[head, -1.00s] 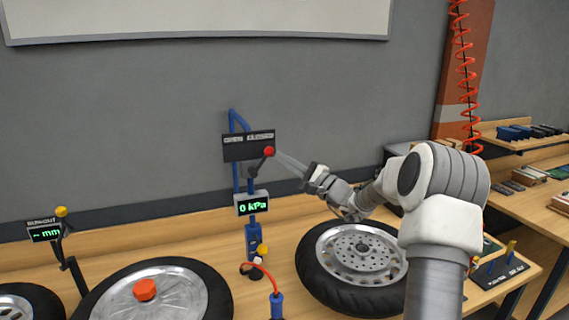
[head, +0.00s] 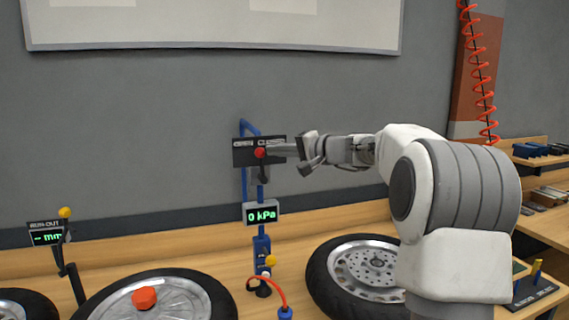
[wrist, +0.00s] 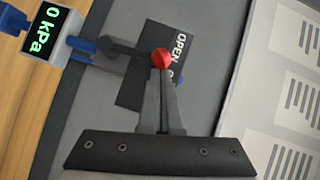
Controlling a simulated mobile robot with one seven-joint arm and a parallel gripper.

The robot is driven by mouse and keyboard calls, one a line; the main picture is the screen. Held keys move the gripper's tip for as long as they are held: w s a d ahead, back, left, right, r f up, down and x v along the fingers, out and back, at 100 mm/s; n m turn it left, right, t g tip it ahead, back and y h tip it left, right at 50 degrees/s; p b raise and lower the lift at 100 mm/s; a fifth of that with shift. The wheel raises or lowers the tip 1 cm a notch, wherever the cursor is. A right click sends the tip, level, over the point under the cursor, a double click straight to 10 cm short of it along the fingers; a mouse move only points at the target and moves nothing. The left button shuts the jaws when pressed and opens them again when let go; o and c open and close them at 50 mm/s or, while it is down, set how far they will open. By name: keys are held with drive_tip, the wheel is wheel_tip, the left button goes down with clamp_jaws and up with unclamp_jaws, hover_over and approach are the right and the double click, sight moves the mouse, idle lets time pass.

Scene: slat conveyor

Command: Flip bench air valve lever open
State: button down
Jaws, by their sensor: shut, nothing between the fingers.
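The air valve lever is a dark arm with a red ball knob (head: 260,153), standing nearly upright in front of a black plate (head: 242,158) with lettering on its left and right halves. In the wrist view the red knob (wrist: 161,58) is right at my fingertips, and "OPEN" shows on the plate (wrist: 150,42) behind it. My gripper (head: 271,152) is shut with nothing between its fingers. It comes in level from the right, its tips at the knob's right side; contact looks likely. The display (head: 262,213) below reads 0 kPa.
A blue post (head: 262,245) with a yellow knob and red hose carries the valve. A wheel (head: 330,285) lies below my arm, and another with a red cap (head: 145,298) at lower left. A run-out gauge (head: 46,235) stands far left.

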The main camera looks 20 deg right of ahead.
sight(256, 150)
drive_tip(key=shift+a+r+n+g+h+b, duration=0.2)
drive_tip(key=shift+a+n+g+h+b, duration=0.3)
drive_tip(key=shift+a+n, duration=0.6)
drive_tip(key=shift+a+f+n+g+h+b, duration=0.1)
drive_tip(key=shift+a+n+g+h+b, duration=0.25)
drive_tip(key=shift+a+n+h, duration=0.45)
drive_tip(key=shift+a, duration=0.75)
